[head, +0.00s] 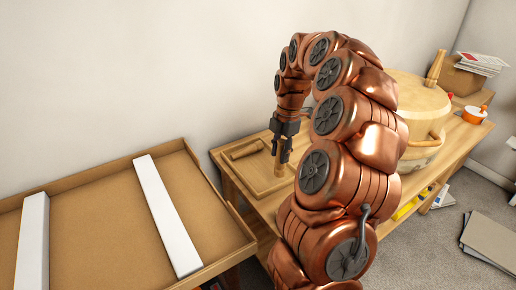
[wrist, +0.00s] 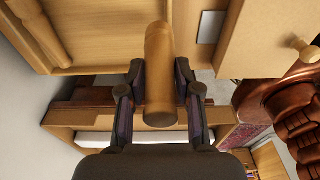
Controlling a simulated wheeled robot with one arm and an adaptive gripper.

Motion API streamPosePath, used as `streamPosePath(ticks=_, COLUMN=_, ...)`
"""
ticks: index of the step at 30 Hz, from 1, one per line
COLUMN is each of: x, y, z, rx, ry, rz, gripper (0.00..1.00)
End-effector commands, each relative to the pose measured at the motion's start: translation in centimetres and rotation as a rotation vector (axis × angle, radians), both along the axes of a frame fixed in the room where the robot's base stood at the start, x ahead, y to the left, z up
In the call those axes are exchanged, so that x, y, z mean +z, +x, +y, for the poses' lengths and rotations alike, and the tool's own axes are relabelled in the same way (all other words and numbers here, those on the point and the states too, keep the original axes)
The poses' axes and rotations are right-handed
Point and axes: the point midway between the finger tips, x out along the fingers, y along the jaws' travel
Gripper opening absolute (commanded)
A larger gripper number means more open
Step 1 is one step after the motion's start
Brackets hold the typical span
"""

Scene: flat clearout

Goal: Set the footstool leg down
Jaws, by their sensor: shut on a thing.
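My gripper (head: 283,142) is shut on a turned wooden footstool leg (head: 279,164), holding it upright over the shallow wooden tray (head: 262,190) on the bench. A round wooden piece (head: 418,98) with leg-like parts sits further right, partly behind my arm.
The wooden bench (head: 459,140) runs along the wall. A shallow brown box (head: 100,215) with two white strips (head: 168,215) stands at the left. An orange-and-white pot (head: 475,114) and a carton with papers (head: 480,65) are at the bench's far end. Flat boards (head: 492,242) lie on the floor.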

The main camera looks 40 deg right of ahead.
Motion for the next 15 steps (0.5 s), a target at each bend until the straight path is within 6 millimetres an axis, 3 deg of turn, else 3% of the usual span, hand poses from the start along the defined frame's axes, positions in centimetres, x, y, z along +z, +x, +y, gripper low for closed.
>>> streamPosePath(ticks=15, x=-0.6, y=7.3, z=0.1, rx=0.000, ry=0.000, rz=0.001, gripper=0.00)
